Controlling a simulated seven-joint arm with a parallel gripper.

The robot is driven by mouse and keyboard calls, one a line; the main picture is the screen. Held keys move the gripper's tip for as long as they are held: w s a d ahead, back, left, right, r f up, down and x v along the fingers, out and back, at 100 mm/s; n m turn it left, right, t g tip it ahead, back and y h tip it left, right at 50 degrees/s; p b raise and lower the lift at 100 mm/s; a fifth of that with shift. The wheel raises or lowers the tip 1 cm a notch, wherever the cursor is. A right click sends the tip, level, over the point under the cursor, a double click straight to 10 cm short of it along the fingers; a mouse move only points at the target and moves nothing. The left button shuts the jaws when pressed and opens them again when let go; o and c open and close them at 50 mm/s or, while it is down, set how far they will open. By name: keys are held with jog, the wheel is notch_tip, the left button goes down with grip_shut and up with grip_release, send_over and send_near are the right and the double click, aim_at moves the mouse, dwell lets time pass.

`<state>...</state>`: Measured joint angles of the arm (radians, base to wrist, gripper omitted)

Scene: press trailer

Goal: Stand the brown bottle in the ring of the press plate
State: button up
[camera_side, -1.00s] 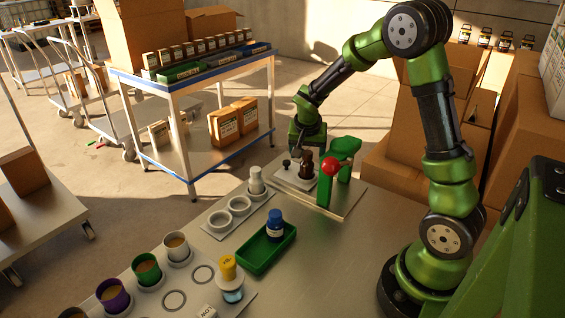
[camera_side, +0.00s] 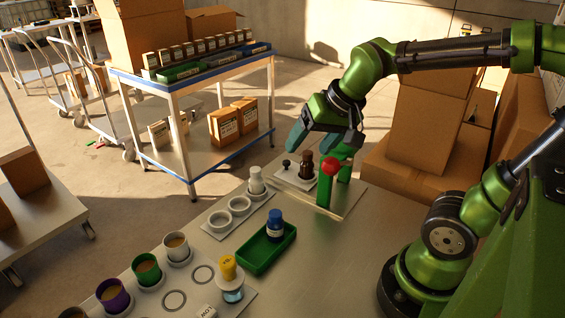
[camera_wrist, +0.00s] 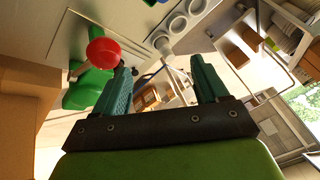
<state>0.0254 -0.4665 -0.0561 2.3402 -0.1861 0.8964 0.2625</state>
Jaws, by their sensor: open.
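The brown bottle (camera_side: 306,163) stands upright on the white press plate (camera_side: 290,180) in the side view. Its lower end is at the plate, but the ring is too small to make out, so I cannot tell whether the base sits inside it. The green press (camera_side: 325,190) with its red knob (camera_side: 332,167) stands just right of the bottle; the knob also shows in the wrist view (camera_wrist: 103,52). My gripper (camera_side: 322,143) is open and empty, above and apart from the bottle. Its two spread fingers show in the wrist view (camera_wrist: 163,75), where I cannot make out the bottle.
A black knob (camera_side: 286,163) stands on the plate left of the bottle. A white ring holder (camera_side: 222,222) with a white bottle lies nearer the camera. A green tray (camera_side: 262,258) holds a blue bottle (camera_side: 275,225). Bare tabletop (camera_side: 330,260) lies to the right. Cardboard boxes (camera_side: 425,120) stand behind.

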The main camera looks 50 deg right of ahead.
jog(key=s+a+r+n+t+y, duration=0.1)
jog(key=s+a+n, duration=0.2)
jog(key=s+a, duration=0.2)
jog(key=shift+y, duration=0.3)
dwell(0.4)
